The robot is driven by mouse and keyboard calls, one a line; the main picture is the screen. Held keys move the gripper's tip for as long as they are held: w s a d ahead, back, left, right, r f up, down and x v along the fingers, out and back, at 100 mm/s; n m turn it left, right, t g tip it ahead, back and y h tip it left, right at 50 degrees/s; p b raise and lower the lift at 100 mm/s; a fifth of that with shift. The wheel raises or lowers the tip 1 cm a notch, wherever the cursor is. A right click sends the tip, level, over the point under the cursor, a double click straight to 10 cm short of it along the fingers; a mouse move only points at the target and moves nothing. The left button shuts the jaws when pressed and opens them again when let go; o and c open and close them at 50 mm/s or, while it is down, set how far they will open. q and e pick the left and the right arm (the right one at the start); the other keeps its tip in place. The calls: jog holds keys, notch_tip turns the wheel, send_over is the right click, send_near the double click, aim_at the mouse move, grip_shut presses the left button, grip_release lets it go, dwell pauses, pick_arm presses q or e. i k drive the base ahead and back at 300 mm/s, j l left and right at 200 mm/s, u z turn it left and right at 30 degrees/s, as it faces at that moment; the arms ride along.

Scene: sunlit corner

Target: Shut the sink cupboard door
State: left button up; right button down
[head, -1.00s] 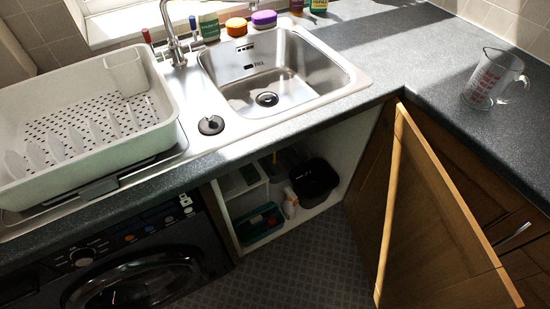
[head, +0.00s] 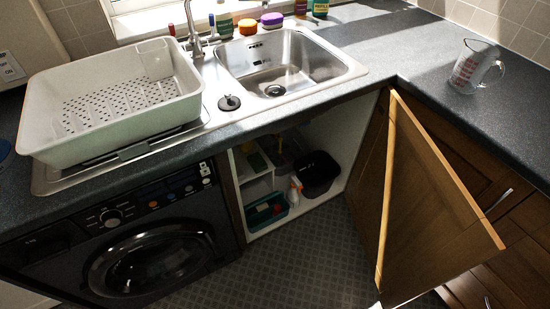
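The sink cupboard door (head: 430,200) is a brown wooden panel. It stands wide open at the right, swung out from the cabinet, with its pale edge towards the opening. The sink cupboard (head: 325,135) lies open under the sink (head: 285,65). Inside are a black bin (head: 316,174), a white bottle (head: 295,191) and a teal caddy (head: 267,211) on the cupboard floor. Neither of my grippers shows in the head view.
A dark washing machine (head: 150,240) stands left of the cupboard. The tiled floor (head: 300,260) before the opening is clear. A white dish rack (head: 75,140) and a glass measuring jug (head: 473,67) stand on the worktop.

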aim_at(419, 229)
jog(key=l+u, duration=0.25)
jog(key=l, duration=0.4)
jog(key=l+u, duration=0.25)
jog(key=l, duration=0.4)
